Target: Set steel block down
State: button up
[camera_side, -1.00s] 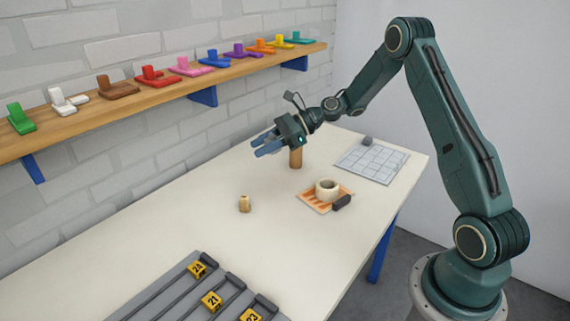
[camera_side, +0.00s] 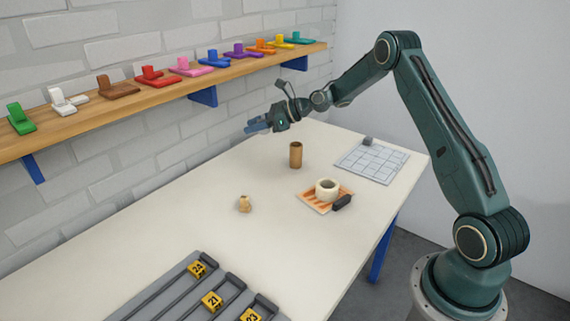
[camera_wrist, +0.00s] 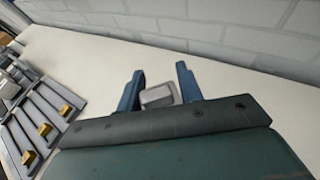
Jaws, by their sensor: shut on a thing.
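My gripper (camera_side: 258,125) is over the back part of the white table, near the brick wall, with its blue fingers pointing left. In the wrist view my gripper (camera_wrist: 160,90) has a small grey steel block (camera_wrist: 158,96) between its two blue fingers, and it is shut on the block. The block does not show clearly in the side view. How high the block is above the table is hard to tell.
A brown cylinder (camera_side: 295,155) stands near my gripper. An orange slatted mat (camera_side: 310,198) bears a cream ring (camera_side: 327,188). A gridded plate (camera_side: 372,165) lies at the right, a small tan object (camera_side: 244,204) mid-table, and a grey rack (camera_side: 150,300) with yellow number tags in front.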

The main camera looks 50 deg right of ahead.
send_over(259, 182)
notch_tip(259, 182, down, 14)
jog(key=shift+r, duration=0.1)
dwell(0.3)
jog(key=shift+f, duration=2.15)
jog(key=shift+f, duration=0.15)
jog(key=o, duration=1.1)
jog(key=v, duration=1.2)
jog(key=shift+r, duration=0.2)
